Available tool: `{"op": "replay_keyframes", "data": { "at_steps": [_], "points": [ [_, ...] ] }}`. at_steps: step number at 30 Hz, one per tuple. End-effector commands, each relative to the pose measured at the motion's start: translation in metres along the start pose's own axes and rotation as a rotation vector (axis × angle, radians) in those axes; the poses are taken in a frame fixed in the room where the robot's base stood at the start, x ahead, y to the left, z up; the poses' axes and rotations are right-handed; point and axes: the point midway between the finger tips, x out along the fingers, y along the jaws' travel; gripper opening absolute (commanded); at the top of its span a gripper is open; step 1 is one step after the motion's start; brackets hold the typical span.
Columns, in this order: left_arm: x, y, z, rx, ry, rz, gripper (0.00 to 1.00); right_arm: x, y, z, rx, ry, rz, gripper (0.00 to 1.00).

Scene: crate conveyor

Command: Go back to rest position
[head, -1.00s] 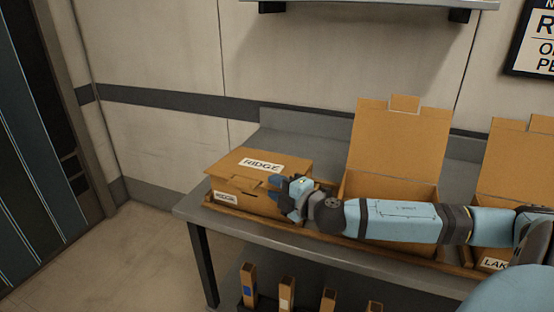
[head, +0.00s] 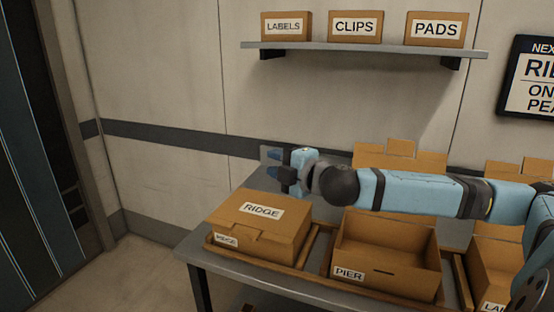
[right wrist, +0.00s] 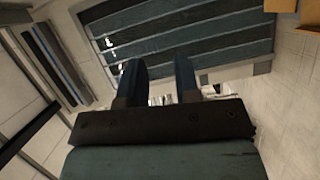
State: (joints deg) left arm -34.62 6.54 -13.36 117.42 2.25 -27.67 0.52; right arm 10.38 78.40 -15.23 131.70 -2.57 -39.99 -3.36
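My right gripper (head: 278,167) is raised above the table, behind and above the closed RIDGE box (head: 257,222). It points left and its two fingers are apart with nothing between them. In the right wrist view the two blue fingers (right wrist: 160,82) also stand apart and empty. The right forearm crosses the head view from the right, in front of part of the raised lid of the open PIER box (head: 388,268). My left gripper is not in view.
The grey table (head: 185,249) carries the boxes in a wooden tray (head: 317,247), with another open box (head: 490,262) at right. A wall shelf (head: 362,49) above holds LABELS, CLIPS and PADS boxes. A sign (head: 531,78) hangs at right. The floor at left is clear.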

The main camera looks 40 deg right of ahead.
Motion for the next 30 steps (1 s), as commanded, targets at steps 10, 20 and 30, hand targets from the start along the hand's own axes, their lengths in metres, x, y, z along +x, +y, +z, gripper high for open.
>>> {"op": "replay_keyframes", "data": {
  "at_steps": [10,20,30],
  "points": [
    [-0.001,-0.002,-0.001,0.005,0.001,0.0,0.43,0.0,0.002,0.0,-0.001,0.0,0.0,0.3],
    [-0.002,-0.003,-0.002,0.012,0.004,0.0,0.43,0.001,-0.005,-0.001,0.016,0.002,-0.009,0.3],
    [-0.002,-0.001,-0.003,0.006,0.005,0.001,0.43,-0.003,-0.172,-0.029,0.422,0.009,-0.216,0.3]
  ]
}}
